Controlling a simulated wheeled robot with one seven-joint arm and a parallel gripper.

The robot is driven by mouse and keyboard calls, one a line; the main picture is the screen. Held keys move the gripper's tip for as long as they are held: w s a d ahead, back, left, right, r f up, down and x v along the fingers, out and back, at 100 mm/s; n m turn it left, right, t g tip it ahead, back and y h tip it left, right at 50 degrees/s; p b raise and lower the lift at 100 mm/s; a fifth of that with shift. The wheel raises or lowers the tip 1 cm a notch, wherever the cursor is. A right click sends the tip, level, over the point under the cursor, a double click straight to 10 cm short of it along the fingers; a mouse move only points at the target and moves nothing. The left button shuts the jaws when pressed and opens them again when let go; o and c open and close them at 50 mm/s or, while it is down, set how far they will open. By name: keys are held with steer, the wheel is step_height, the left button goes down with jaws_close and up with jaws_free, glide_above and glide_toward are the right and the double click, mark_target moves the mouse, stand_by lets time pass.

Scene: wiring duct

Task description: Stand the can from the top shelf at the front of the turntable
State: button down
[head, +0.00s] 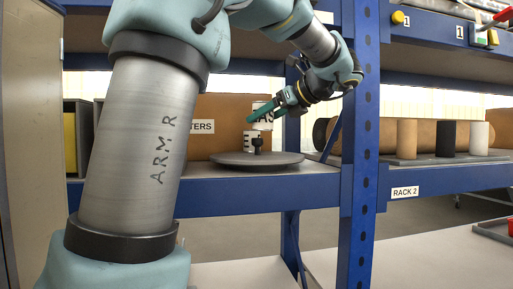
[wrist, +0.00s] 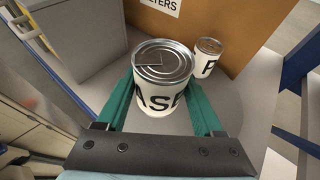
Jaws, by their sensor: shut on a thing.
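My gripper (head: 276,104) has green fingers and is shut around a white can (head: 262,124) with black letters. In the wrist view the can (wrist: 164,92) sits upright between the two fingers, its metal lid facing the camera.
A brown box (head: 222,112) labelled "...TERS" stands behind the turntable. A blue rack upright (head: 360,150) rises to the right. Cylinders (head: 406,138) stand on the neighbouring bay. The front of the turntable looks clear.

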mark_target(264, 158)
steer(key=shift+f, duration=3.3)
steer(key=shift+f, duration=0.15)
jaws_free()
steer(key=shift+r, duration=0.25)
steer(key=v, duration=1.2)
steer(key=shift+b, duration=0.35)
